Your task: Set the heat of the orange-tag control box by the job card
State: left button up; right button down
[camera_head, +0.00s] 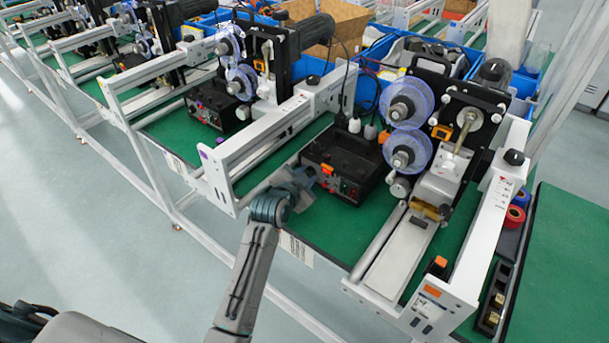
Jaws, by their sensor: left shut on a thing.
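The orange-tag control box (350,152) is a black box on the green bench top, with an orange tag (327,169) and small red and green parts on its front. My left gripper (308,174) is at the left end of that front, shut on what seems to be a knob of the box. The gripper hides the knob, so its setting cannot be read. A white printed card (296,248) hangs at the bench's front edge, just right of my left arm; it may be the job card, and its print is too small to read. My right gripper is not in view.
A machine with blue translucent spools (407,102) stands right of the box. White frame rails (225,165) flank the box on the left. A similar box with a purple tag (212,105) stands at the neighbouring station. Red and blue rolls (515,216) lie at the right.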

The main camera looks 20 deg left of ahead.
pick_arm(q)
jog(key=m, duration=0.2)
jog(key=m+t+y, duration=0.1)
jog(key=shift+d+f+m+t+y, duration=0.1)
jog(key=shift+d+m+t+y, duration=0.05)
jog(key=shift+m+t+y, duration=0.2)
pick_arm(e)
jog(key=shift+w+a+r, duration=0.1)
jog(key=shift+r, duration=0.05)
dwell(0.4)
pick_arm(q)
jog(key=o, duration=0.7)
